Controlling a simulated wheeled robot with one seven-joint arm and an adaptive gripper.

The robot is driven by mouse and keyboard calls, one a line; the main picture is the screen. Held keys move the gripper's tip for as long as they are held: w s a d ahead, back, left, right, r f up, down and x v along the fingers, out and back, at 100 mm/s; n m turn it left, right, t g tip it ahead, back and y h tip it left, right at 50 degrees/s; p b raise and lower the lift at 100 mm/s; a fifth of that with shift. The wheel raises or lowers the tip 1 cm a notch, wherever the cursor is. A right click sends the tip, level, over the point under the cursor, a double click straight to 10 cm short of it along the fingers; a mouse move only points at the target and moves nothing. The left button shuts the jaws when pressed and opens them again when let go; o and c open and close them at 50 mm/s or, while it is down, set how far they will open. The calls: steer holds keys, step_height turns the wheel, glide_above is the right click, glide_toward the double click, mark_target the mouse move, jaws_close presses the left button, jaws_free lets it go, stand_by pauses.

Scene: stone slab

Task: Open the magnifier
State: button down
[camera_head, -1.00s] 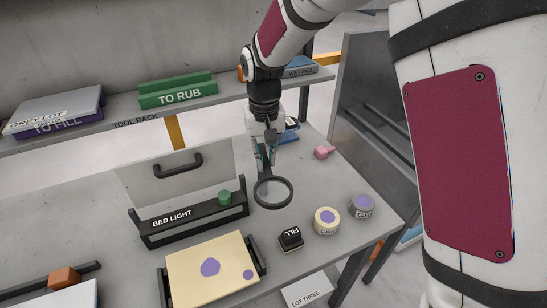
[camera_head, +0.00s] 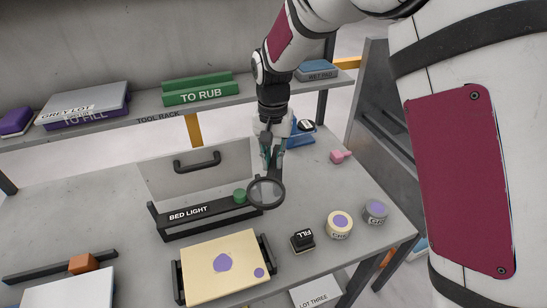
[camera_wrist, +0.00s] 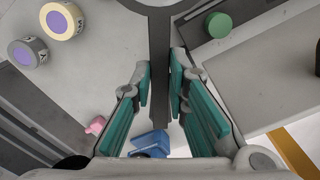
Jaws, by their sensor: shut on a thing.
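The magnifier is a round dark ring on a dark grey handle. In the head view its ring (camera_head: 249,193) hangs above the slab at the right end of the bed light (camera_head: 190,214), close to the green knob (camera_head: 240,195). My gripper (camera_head: 271,162) is shut on the handle, with the ring below the fingers. In the wrist view the handle (camera_wrist: 159,40) runs between the two green-padded fingers (camera_wrist: 160,75). Most of the ring is cut off at the top there. The green knob (camera_wrist: 219,25) shows to the right of the handle.
A cream board with purple spots (camera_head: 228,275) lies in front of the bed light. A black FILL block (camera_head: 302,240), a cream tin (camera_head: 340,226) and a grey tin (camera_head: 376,212) stand at the right. A pink piece (camera_head: 341,157) lies behind them. The tool rack (camera_head: 160,118) runs along the back.

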mark_target(273, 162)
steer(key=shift+r, duration=0.1)
steer(key=c, duration=1.6)
jaws_free()
steer(key=shift+o, duration=0.2)
step_height(273, 162, up, 12)
